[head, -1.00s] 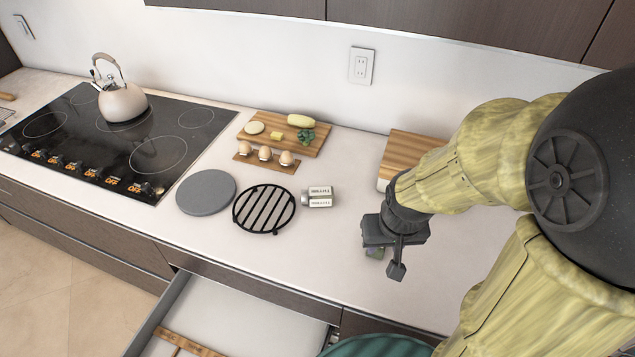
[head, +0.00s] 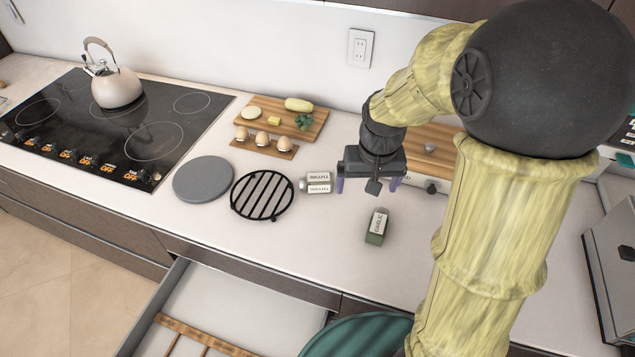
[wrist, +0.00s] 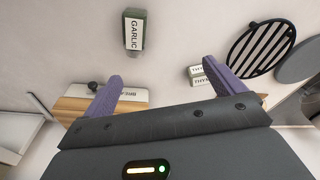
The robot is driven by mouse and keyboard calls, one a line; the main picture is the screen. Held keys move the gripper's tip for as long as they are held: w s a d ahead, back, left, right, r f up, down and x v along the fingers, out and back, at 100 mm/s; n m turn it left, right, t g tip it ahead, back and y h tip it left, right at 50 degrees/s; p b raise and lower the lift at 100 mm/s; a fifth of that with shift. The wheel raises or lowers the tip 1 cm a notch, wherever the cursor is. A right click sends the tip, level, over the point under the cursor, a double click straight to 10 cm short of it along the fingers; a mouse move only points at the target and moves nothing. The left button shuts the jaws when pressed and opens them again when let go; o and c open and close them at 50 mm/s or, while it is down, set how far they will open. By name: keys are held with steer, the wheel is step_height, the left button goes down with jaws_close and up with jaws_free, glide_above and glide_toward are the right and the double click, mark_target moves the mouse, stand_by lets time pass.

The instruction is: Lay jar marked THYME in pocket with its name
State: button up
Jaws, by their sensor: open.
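The jar marked THYME (head: 318,188) lies on the counter just right of the black round trivet, pale labels showing on two faces. It shows partly in the wrist view (wrist: 202,80), cut off by a finger. My gripper (head: 367,187) is open and empty, above the counter to the right of this jar. Its two purple fingers are spread in the wrist view (wrist: 163,80). A wooden rack with writing on its rail (head: 205,337) is in the open drawer at the bottom. Most of the rack is out of view, and I cannot read its pocket names.
A green jar marked GARLIC (head: 377,226) is on the counter in front of my gripper. The black trivet (head: 262,196), a grey round plate (head: 203,179) and an egg holder (head: 264,146) are to the left. A wooden board (head: 425,150) is behind the gripper.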

steer(key=w+a+r+g, duration=0.1)
steer(key=w+a, duration=0.3)
steer(key=w, duration=0.6)
steer(key=g, duration=0.2)
glide_above(316, 177)
steer(key=w, duration=0.3)
steer(key=shift+s+d+r, duration=0.1)
steer(key=shift+s+r, duration=0.1)
steer(key=shift+r, duration=0.25)
steer(key=shift+d, duration=0.1)
steer(key=f, duration=0.4)
steer(key=s+f, duration=0.1)
steer(key=f, duration=0.3)
steer(key=f+p, duration=0.1)
steer(key=f, duration=0.2)
steer(key=shift+s+f, duration=0.3)
steer(key=shift+f, duration=0.3)
steer(key=shift+s+f+p, duration=0.2)
steer(key=shift+f+p, duration=0.1)
steer(key=shift+f, duration=0.55)
steer(key=shift+s+f+p, duration=0.15)
steer(key=shift+f+p, duration=0.2)
steer(key=shift+f, duration=0.45)
steer(key=shift+s+f+p, duration=0.2)
steer(key=shift+f+p, duration=0.1)
steer(key=shift+f, duration=0.55)
